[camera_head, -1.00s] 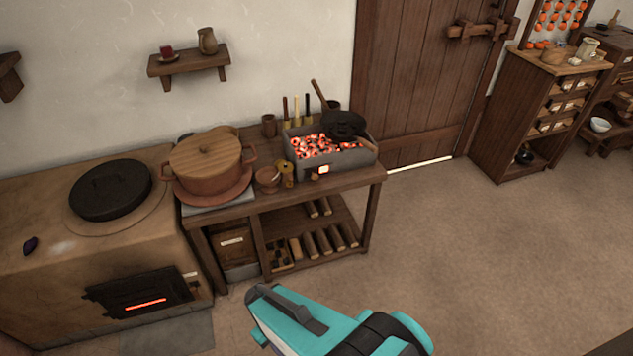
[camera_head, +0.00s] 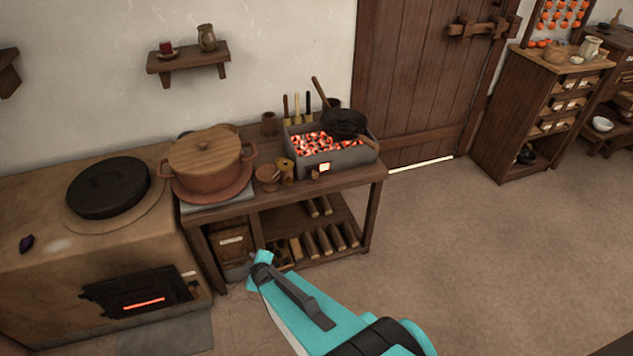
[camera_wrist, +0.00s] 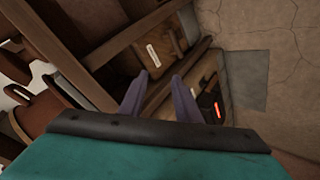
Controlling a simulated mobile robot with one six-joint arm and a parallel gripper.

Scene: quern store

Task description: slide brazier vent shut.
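The brazier (camera_head: 352,160) is a grey box of glowing coals near the right end of the wooden table. Its vent (camera_head: 325,167) shows as a small bright orange opening low on the front, with a small wooden knob (camera_head: 315,174) just left of it. The vent looks at least partly open. In the wrist view my gripper (camera_wrist: 158,85) has its two fingers apart with nothing between them. It is in front of the table's lower part, away from the brazier.
A black pan (camera_head: 345,124) rests over the brazier's back right. A small bowl (camera_head: 267,177) and a lidded clay pot (camera_head: 205,165) stand to its left. A stove (camera_head: 60,240) with a glowing firebox fills the left. The floor right of the table is clear.

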